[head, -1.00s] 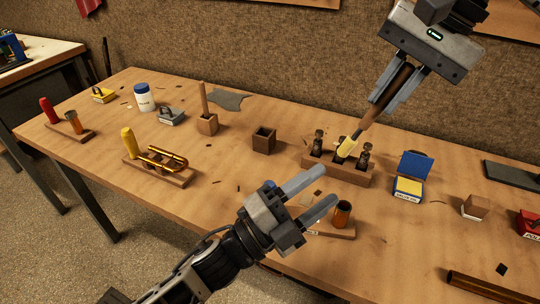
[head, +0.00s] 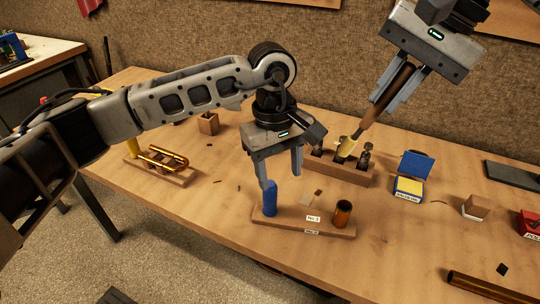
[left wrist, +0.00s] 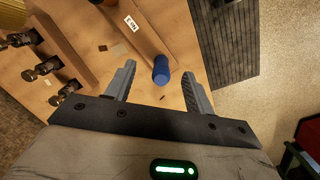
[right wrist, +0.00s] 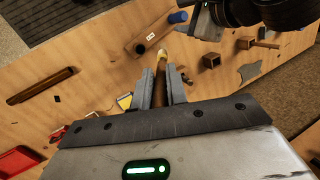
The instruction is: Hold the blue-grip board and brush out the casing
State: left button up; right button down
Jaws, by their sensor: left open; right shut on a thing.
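The blue-grip board (head: 303,222) lies near the table's front edge. Its upright blue grip (head: 270,198) stands at the left end and the copper-coloured casing (head: 342,213) at the right end. My left gripper (head: 281,181) is open and points down just above the blue grip; in the left wrist view the grip (left wrist: 161,70) shows between the spread fingers, apart from them. My right gripper (head: 380,106) is shut on the brown handle of a brush (head: 394,88). The brush's pale yellow tip (head: 347,148) points down at the wooden valve block (head: 340,170).
A blue-and-yellow box (head: 408,188) with its lid up stands right of the block. A yellow-grip board with brass tubing (head: 160,166) lies at left. A brass tube (head: 490,287) lies at the front right. Bare table separates the blue-grip board and the box.

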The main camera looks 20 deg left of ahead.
aim_at(270, 199)
pick_arm(q)
jog(key=shift+w+a+r+t+y, duration=0.15)
jog(key=shift+w+a+r+y, duration=0.15)
jog(key=shift+a, duration=0.25)
jog(key=shift+w+a+r+t+y, duration=0.2)
jog(key=shift+w+a, duration=0.1)
jog(key=shift+a, duration=0.2)
jog(key=shift+a+f, duration=0.1)
jog(key=shift+f, duration=0.2)
notch_tip(270, 199, down, 11)
jog(key=shift+f, duration=0.1)
grip_shut()
